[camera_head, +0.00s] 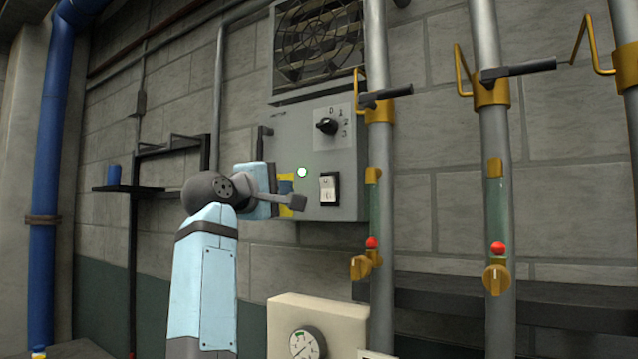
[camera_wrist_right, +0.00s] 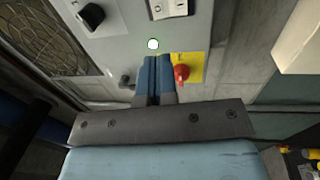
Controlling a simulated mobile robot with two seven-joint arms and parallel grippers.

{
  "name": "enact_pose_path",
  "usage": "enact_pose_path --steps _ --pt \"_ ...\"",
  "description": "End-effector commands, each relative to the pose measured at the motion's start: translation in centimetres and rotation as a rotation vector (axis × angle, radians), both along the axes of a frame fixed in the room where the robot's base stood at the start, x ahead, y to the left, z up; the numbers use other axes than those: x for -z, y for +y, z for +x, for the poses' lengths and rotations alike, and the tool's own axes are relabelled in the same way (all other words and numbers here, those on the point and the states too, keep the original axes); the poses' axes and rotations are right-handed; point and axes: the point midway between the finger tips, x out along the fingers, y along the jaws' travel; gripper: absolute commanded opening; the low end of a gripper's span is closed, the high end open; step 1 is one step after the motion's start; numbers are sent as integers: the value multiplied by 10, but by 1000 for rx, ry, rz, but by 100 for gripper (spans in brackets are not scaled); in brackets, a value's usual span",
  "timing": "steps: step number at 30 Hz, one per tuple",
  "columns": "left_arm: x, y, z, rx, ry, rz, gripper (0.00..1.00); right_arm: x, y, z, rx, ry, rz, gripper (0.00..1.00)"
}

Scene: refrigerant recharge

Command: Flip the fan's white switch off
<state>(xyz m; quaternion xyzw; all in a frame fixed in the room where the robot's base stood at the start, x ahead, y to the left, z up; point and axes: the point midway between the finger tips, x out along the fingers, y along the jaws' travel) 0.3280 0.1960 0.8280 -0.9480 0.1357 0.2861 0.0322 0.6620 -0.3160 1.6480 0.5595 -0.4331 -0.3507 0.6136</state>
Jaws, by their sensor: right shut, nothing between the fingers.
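The white switch (camera_head: 329,189) is a rocker in a black frame at the lower right of the grey fan box (camera_head: 345,160). It also shows at the top edge of the wrist view (camera_wrist_right: 168,8), partly cut off. Which side is pressed in, I cannot tell. My right gripper (camera_head: 297,202) is in front of the box, a little left of and below the switch in the head view, apart from it in the picture. In the wrist view its blue-grey fingers (camera_wrist_right: 153,72) are together and empty, pointing at the box. My left gripper is in neither view.
A green lamp (camera_head: 302,172) glows on the box. A black knob (camera_head: 327,126) sits above the switch, below the fan grille (camera_head: 319,40). A red button (camera_wrist_right: 181,73) on a yellow plate is beside my fingers. Vertical pipes (camera_head: 380,230) with yellow valves stand right of the box.

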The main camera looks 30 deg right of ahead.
Motion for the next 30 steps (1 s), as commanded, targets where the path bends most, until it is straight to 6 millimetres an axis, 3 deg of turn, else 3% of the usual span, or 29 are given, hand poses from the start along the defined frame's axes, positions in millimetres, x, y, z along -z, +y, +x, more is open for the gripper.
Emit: enact_pose_path --steps 15,21,30 --pt "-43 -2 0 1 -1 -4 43 -19 -93 39 0 2 0 0" --pt "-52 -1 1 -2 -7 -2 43 -20 -112 46 -1 0 -1 0" --pt "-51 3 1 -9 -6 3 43 -17 -116 48 -1 2 -2 0"
